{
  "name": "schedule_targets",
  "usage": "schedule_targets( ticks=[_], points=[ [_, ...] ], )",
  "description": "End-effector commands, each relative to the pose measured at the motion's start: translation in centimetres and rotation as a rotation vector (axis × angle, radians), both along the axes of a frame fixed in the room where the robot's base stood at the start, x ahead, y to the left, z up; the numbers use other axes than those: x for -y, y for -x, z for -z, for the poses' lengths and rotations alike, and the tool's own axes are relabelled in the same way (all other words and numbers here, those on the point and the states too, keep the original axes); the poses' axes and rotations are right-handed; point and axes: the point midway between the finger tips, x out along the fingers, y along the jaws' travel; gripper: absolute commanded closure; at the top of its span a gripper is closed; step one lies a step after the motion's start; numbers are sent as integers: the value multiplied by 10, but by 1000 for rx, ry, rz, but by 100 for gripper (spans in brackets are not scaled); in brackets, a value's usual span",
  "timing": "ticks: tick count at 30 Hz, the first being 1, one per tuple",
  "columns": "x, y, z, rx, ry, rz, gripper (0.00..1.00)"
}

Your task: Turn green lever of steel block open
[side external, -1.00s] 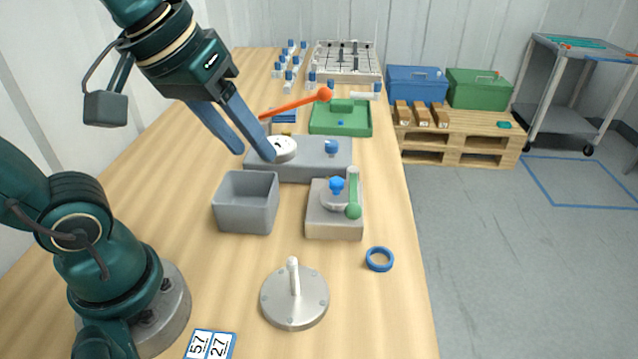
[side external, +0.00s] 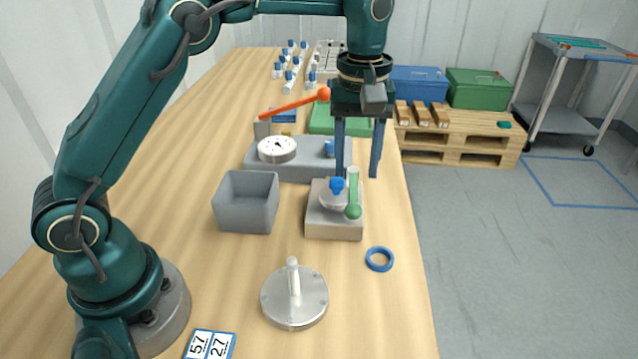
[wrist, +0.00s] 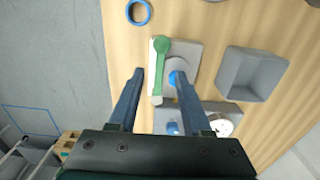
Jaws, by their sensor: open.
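The steel block (side external: 322,228) stands near the table's right edge, with a blue knob (side external: 337,186) on top. Its green lever (side external: 354,193) lies along the block's right side, with its round end toward the front. In the wrist view the green lever (wrist: 158,70) runs between the lines of my fingers. My gripper (side external: 357,177) is open and empty, pointing down above the far part of the block. One finger is left of the lever and the other right of it. The wrist view shows my gripper (wrist: 162,78) with both fingers apart from the lever.
A grey bin (side external: 246,205) stands left of the block. Behind is a grey plate with a gauge (side external: 277,149) and an orange lever (side external: 295,103). A blue ring (side external: 379,259) and a round steel disc with a peg (side external: 295,300) lie in front.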

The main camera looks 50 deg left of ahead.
Motion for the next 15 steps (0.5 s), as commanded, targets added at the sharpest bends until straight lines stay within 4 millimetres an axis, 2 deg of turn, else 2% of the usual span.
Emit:
schedule_targets(
  ticks=[12, 15],
  points=[
    [0, 1, 45, -11, -1, 3, 51],
    [0, 1, 51, -8, 0, 3, 51]
  ],
)
